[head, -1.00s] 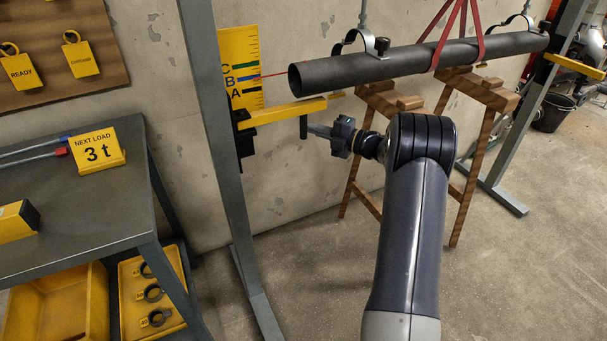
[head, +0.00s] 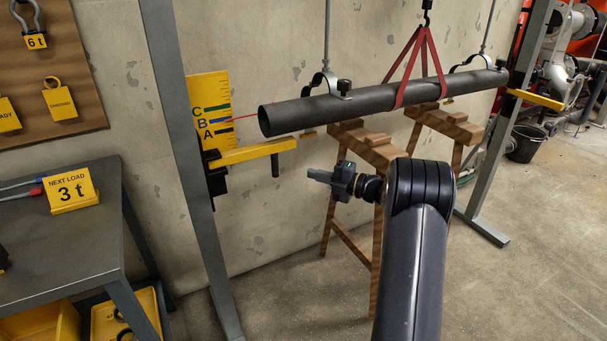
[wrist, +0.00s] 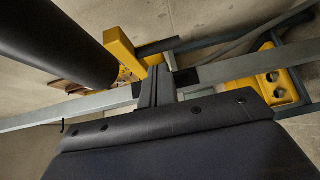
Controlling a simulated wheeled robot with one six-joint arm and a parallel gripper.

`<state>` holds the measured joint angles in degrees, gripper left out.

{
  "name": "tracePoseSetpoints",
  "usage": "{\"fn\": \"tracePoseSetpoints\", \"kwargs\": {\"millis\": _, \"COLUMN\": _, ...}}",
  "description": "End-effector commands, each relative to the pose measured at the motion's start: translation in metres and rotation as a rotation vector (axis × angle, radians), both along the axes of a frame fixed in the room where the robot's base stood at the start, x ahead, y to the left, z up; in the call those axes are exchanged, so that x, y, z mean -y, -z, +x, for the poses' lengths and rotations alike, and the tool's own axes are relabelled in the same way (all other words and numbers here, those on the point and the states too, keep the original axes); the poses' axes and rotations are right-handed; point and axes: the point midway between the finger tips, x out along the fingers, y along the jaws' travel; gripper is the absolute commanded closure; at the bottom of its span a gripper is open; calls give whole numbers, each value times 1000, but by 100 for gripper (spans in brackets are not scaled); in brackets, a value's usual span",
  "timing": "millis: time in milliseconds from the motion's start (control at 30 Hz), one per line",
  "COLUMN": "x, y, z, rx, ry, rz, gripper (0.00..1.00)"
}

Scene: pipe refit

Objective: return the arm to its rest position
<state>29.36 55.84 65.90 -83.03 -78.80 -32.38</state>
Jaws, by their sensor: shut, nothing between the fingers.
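My gripper (head: 320,176) is shut and empty in the head view. It points left, held in the air in front of the wall, below and a little right of the pipe's left end. The arm rises from the bottom of the picture and bends at a dark joint. In the wrist view the gripper's closed fingers (wrist: 156,88) show in the middle, with nothing between them. The dark pipe (head: 380,100) hangs in red slings (head: 415,65) above the gripper. The pipe also fills the upper left of the wrist view (wrist: 55,40). The gripper is apart from it.
A yellow bracket arm (head: 245,153) with a hanging handle juts from the left grey post (head: 180,140). Wooden trestles (head: 375,150) stand behind my arm. A grey bench (head: 60,240) with a "3 t" sign (head: 72,190) is at left.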

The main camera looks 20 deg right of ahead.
Motion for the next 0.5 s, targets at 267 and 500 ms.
{"fn": "tracePoseSetpoints", "kwargs": {"millis": 267, "x": 35, "y": -1, "z": -14, "rx": 1, "ry": 1, "rz": 0, "gripper": 100}}
{"fn": "tracePoseSetpoints", "kwargs": {"millis": 500, "x": 39, "y": 0, "z": -16, "rx": 1, "ry": -1, "rz": 1, "gripper": 100}}
